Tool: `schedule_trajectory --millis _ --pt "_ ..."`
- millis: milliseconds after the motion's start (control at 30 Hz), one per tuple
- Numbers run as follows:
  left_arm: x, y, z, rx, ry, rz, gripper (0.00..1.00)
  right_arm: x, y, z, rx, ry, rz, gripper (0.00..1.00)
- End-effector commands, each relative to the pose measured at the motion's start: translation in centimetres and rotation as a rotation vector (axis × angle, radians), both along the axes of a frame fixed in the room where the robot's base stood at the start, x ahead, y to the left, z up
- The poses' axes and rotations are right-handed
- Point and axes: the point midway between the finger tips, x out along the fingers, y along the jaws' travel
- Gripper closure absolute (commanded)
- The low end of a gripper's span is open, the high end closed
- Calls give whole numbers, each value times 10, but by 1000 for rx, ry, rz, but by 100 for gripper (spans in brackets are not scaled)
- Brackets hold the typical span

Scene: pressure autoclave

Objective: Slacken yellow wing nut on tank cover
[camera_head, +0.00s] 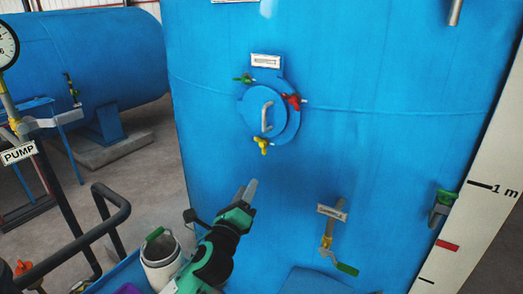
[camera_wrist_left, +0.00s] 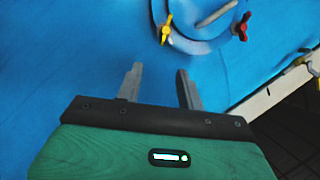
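The round blue tank cover (camera_head: 284,128) with a grey handle sits on the front of the big blue tank. The yellow wing nut (camera_head: 263,145) is at its lower edge, a red one (camera_head: 294,101) at its right and a green one (camera_head: 244,79) at its upper left. My left gripper (camera_head: 249,190) is below the yellow wing nut and apart from it. In the left wrist view its fingers (camera_wrist_left: 158,82) are spread with nothing between them, and the yellow wing nut (camera_wrist_left: 166,29) shows beyond them. My right gripper is not in view.
A white container (camera_head: 160,258) stands by my left arm. A black rail (camera_head: 75,237) is at left. The tank face around the cover is clear.

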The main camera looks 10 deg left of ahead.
Motion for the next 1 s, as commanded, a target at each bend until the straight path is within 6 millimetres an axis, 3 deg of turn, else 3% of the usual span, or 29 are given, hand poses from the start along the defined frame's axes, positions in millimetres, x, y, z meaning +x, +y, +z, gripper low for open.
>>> schedule_trajectory --millis 167,333,800,1000 --pt "-5 -1 6 110 -45 67 62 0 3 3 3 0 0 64" --pt "5 -2 12 125 -51 78 62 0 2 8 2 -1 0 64" --pt "91 -12 40 121 -49 77 62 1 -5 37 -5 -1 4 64" --pt "115 -14 46 119 -50 76 62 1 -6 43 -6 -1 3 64"
